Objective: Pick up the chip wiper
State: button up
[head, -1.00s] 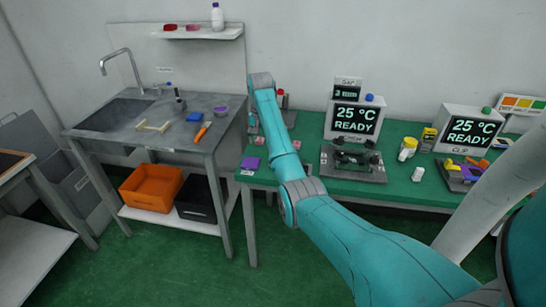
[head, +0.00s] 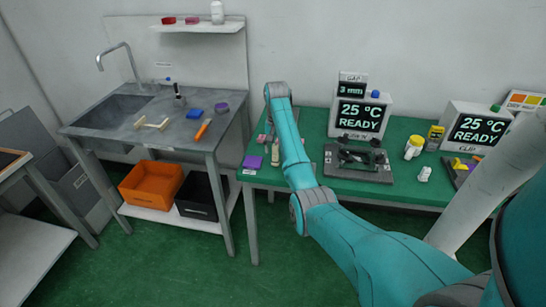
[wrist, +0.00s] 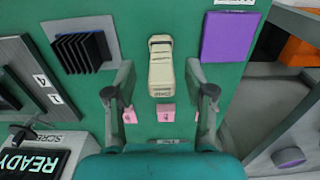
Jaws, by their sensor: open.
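A beige, long, blocky item with a dark label (wrist: 161,68) lies on the green bench in the wrist view. It is likely the chip wiper, but I cannot read the label clearly. It also shows as a small beige shape (head: 275,153) left of my arm in the head view. My gripper (wrist: 160,80) is open, with one finger on each side of the beige item and a gap to both. Nothing is held. In the head view my fingers are hidden by my arm.
The bench edge is beyond the pad. The sink counter (head: 165,133) stands left.

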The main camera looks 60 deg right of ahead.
aim_at(275, 161)
notch_tip(275, 161, down, 4)
jog(key=shift+a+r, duration=0.1)
jog(key=shift+r, duration=0.05)
grip_shut()
